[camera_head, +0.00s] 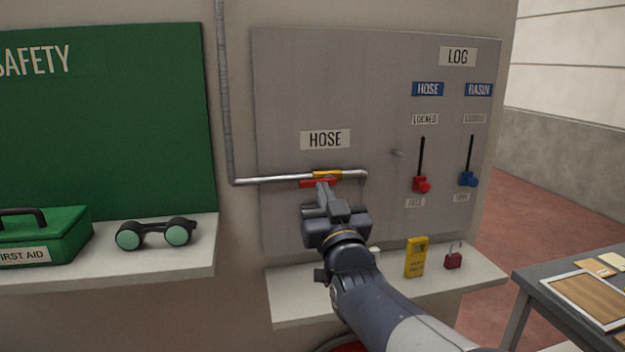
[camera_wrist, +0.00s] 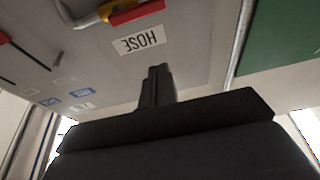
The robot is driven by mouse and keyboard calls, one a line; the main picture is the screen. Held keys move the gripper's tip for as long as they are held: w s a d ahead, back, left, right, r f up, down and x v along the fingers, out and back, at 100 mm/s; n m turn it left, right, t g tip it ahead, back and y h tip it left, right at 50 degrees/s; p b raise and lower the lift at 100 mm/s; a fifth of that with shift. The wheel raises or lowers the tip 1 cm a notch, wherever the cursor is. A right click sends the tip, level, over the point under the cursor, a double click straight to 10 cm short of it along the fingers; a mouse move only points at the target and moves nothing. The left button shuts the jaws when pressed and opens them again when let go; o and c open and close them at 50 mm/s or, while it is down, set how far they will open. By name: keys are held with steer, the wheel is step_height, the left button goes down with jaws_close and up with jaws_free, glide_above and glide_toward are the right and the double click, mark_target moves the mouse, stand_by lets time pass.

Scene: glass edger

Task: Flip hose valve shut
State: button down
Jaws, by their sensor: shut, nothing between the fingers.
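The hose valve (camera_head: 327,174) sits on a horizontal metal pipe below the HOSE label (camera_head: 325,139). It has a yellow body and a red handle (camera_head: 316,184), which appears to lie along the pipe. My gripper (camera_head: 323,187) is shut and empty, its fingertips at or just in front of the red handle in the head view; I cannot tell whether they touch it. In the wrist view the red handle (camera_wrist: 136,13) and yellow body (camera_wrist: 107,10) show at the top edge, apart from my fingers (camera_wrist: 158,72). My gripper partly hides the handle in the head view.
A red slider (camera_head: 421,184) and a blue slider (camera_head: 468,179) are on the grey panel at right. The shelf below holds a yellow device (camera_head: 416,257) and a red padlock (camera_head: 453,260). Goggles (camera_head: 155,234) and a green first aid box (camera_head: 42,238) stand at left.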

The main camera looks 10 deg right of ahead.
steer(key=p+x, duration=0.4)
steer(key=x, duration=0.6)
step_height(320, 180, down, 4)
steer(key=shift+f+b, duration=0.15)
steer(key=shift+b, duration=0.2)
